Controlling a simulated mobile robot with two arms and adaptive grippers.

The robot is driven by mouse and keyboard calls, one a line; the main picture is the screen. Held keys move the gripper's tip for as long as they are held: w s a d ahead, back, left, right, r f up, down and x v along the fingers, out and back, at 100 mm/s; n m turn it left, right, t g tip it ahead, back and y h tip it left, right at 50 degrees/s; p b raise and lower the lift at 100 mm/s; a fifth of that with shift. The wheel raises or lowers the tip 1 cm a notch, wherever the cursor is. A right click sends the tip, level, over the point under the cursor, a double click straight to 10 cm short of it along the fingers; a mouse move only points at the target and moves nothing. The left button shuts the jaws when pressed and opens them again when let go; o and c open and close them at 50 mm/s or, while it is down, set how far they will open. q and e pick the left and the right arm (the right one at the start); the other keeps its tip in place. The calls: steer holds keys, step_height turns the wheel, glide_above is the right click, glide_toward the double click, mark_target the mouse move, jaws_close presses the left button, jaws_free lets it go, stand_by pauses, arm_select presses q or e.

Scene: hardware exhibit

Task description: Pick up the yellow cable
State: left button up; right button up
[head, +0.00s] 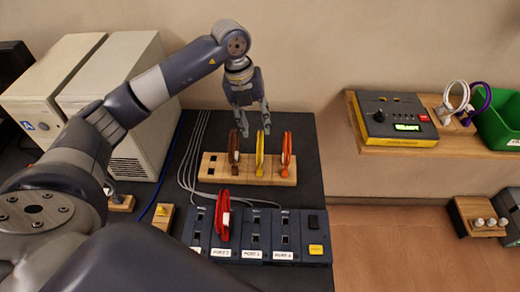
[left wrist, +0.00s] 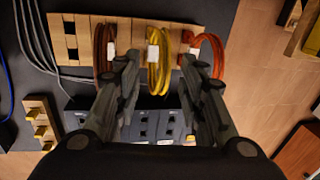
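The yellow cable (head: 260,156) is a coiled loop standing upright in the wooden rack (head: 213,174), between a brown cable (head: 234,150) and an orange cable (head: 286,152). My left gripper (head: 253,129) points down above the rack, open and empty. In the left wrist view, the yellow cable (left wrist: 158,70) with its white band shows between the two spread fingers. The brown cable (left wrist: 104,48) and orange cable (left wrist: 210,50) lie just outside the fingers there. The fingers appear to be above the cable, and I see no contact. My right gripper is not in view.
A panel of labelled port modules (head: 256,240) sits in front of the rack, with a red cable (head: 223,215) in one. White computer cases (head: 118,90) stand at the left. A wooden shelf (head: 400,150) at the right holds a yellow-and-grey device (head: 394,117) and a green bin (head: 500,122).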

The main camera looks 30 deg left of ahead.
mark_target(259, 133)
arm_select(q)
steer(key=f+p, duration=0.1)
steer(key=f, duration=0.1)
steer(key=d+f+p, duration=0.1)
steer(key=f, duration=0.1)
steer(key=shift+w+d, duration=0.1)
steer(key=shift+d, duration=0.05)
steer(key=shift+f, duration=0.45)
steer(key=shift+c, duration=0.6)
steer(key=shift+w, duration=0.1)
jaws_close()
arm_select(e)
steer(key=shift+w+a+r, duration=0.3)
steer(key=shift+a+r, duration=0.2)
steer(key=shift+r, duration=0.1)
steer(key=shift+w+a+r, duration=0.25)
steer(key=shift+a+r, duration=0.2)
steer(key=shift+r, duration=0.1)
